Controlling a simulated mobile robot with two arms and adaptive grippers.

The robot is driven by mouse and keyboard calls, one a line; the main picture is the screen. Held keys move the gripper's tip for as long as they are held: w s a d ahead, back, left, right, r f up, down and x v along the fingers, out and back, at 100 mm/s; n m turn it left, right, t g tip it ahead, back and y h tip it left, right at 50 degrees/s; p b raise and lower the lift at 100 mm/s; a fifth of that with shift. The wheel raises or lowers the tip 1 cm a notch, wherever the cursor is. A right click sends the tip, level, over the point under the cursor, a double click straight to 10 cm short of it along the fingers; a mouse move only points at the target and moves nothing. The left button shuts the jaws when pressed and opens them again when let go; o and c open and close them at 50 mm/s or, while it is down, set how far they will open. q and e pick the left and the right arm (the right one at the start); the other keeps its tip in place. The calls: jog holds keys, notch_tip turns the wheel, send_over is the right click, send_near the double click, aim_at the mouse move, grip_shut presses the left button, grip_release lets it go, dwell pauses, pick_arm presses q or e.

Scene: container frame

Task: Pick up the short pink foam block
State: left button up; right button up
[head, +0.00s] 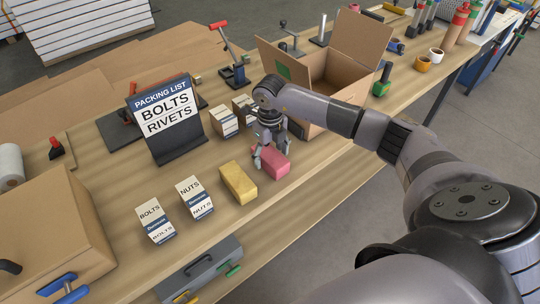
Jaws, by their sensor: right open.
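The short pink foam block (275,162) lies on the wooden workbench, to the right of a yellow block (239,183). My right gripper (268,165) points down at the pink block, with its fingers spread at the block's near-left part. The fingers cover some of the block, and I cannot tell whether they touch it. The gripper is open. My left gripper does not show in the view.
Small labelled boxes stand nearby: bolts (155,223), nuts (195,198) and another box (223,121) behind. A packing list sign (166,118) stands at the left. An open cardboard box (345,75) stands behind my right arm. The bench's front edge is close.

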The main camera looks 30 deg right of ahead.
jog(key=shift+f, duration=0.75)
jog(key=shift+c, duration=0.4)
jog(key=c, duration=0.8)
